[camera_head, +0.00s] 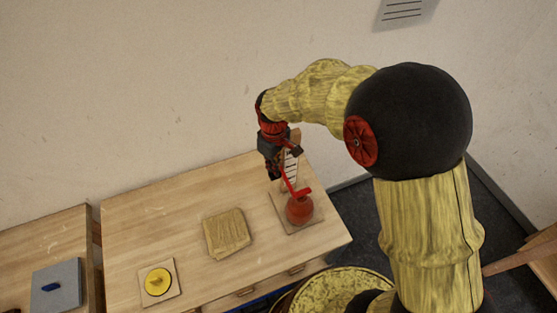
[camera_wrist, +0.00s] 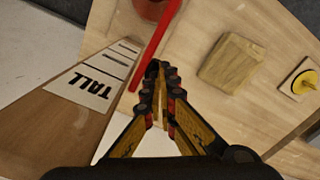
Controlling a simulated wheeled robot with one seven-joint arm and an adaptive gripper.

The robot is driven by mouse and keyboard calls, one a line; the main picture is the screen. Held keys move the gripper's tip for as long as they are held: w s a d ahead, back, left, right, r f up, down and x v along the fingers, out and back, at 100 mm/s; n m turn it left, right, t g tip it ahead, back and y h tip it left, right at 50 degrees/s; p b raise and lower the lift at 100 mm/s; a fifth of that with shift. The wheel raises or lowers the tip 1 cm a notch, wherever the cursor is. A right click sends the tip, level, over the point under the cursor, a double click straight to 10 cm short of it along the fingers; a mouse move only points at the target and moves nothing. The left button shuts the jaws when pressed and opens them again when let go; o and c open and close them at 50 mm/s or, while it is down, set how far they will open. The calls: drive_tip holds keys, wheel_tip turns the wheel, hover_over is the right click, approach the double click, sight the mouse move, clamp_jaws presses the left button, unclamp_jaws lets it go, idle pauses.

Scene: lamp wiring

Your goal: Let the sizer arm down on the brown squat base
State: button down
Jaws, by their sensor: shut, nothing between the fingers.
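The sizer is an upright board (camera_head: 290,168) with line marks; its TALL label (camera_wrist: 88,85) shows in the wrist view. Its red arm (camera_head: 287,181) slants down from near my gripper, and its lower end lies over the round reddish-brown squat base (camera_head: 300,210). I cannot tell whether arm and base touch. In the wrist view the red arm (camera_wrist: 157,45) runs just left of my fingertips, and the base (camera_wrist: 150,8) is cut by the top edge. My gripper (camera_head: 272,175) is shut and empty beside the arm's upper end; its closed fingertips (camera_wrist: 155,70) show in the wrist view.
The base stands on a square wooden plate (camera_head: 277,207). A wooden block (camera_head: 227,234) lies mid-table, with a yellow round piece (camera_head: 158,281) on a small plate front left. A grey plate with a blue piece (camera_head: 52,287) is on the left table. The table's back left is clear.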

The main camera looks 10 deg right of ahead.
idle(0.3)
wheel_tip(320, 180, up, 16)
drive_tip(key=p, duration=1)
idle(0.6)
drive_tip(key=s+d+f+m+t+b, duration=0.2)
drive_tip(key=s+d+m+b, duration=0.2)
drive_tip(key=s+d+b, duration=0.3)
drive_tip(key=s+d+f+m+t+b, duration=0.3)
drive_tip(key=s+d+m+b, duration=0.2)
drive_tip(key=s+b, duration=0.8)
drive_tip(key=d+b, duration=0.2)
drive_tip(key=b, duration=0.1)
drive_tip(key=shift+d+f+t+b, duration=0.15)
drive_tip(key=shift+f+t+b, duration=0.15)
drive_tip(key=shift+b, duration=0.05)
